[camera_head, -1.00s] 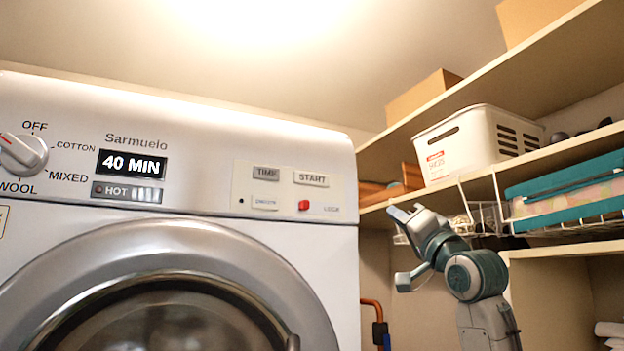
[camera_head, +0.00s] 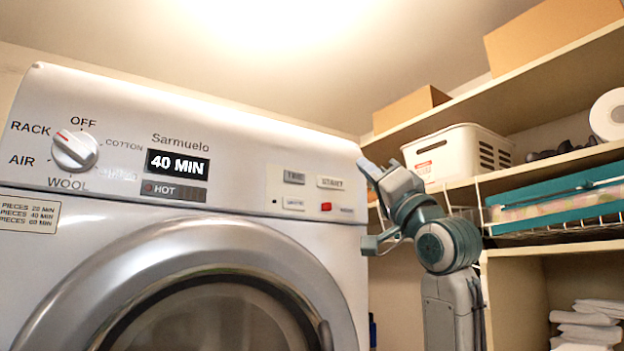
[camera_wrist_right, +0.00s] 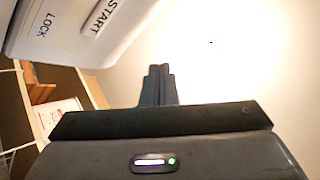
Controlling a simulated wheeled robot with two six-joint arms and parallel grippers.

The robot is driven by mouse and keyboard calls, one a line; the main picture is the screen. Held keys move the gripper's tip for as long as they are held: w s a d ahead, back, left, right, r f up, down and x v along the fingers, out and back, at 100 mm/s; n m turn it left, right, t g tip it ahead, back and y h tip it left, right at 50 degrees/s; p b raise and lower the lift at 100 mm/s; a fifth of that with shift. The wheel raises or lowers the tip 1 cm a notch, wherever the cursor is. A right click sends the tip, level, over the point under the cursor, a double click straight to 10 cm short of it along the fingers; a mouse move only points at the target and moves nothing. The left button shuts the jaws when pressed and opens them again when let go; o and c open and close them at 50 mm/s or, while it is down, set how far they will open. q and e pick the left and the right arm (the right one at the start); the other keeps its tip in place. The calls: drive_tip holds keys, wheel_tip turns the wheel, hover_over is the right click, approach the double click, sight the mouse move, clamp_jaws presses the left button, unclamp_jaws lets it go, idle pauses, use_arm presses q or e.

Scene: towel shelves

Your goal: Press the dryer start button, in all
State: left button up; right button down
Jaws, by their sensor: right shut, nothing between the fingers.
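The dryer (camera_head: 110,115) fills the left of the head view. Its display (camera_head: 177,165) reads 40 MIN, with HOT below it. The START button (camera_head: 330,183) is a pale bar at the panel's right, above a small red square (camera_head: 326,207). In the right wrist view the START button (camera_wrist_right: 103,17) shows at top left, tilted, beside the word LOCK. My right gripper (camera_head: 367,168) is shut and empty, just right of the dryer's panel edge, apart from the button. Its closed fingers also show in the right wrist view (camera_wrist_right: 160,72). My left gripper is not in view.
Shelves on the right hold a white basket (camera_head: 455,155), cardboard boxes (camera_head: 410,106), a teal-edged bin (camera_head: 560,197) and a paper roll (camera_head: 608,115). Folded towels (camera_head: 588,325) lie lower right. The shelves stand close behind my right arm.

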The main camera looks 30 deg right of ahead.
sight(344, 184)
drive_tip(key=shift+w+d+f+p, duration=0.15)
drive_tip(key=shift+w+p, duration=0.8)
drive_tip(key=shift+w, duration=1.3)
drive_tip(key=shift+w+d+p, duration=0.2)
drive_tip(key=shift+w+p, duration=0.7)
drive_tip(key=shift+w, duration=1.3)
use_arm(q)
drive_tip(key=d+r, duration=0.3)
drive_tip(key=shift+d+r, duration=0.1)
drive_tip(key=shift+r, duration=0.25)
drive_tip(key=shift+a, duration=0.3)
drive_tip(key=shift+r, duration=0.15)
use_arm(e)
drive_tip(key=shift+w, duration=0.2)
drive_tip(key=shift+w, duration=0.25)
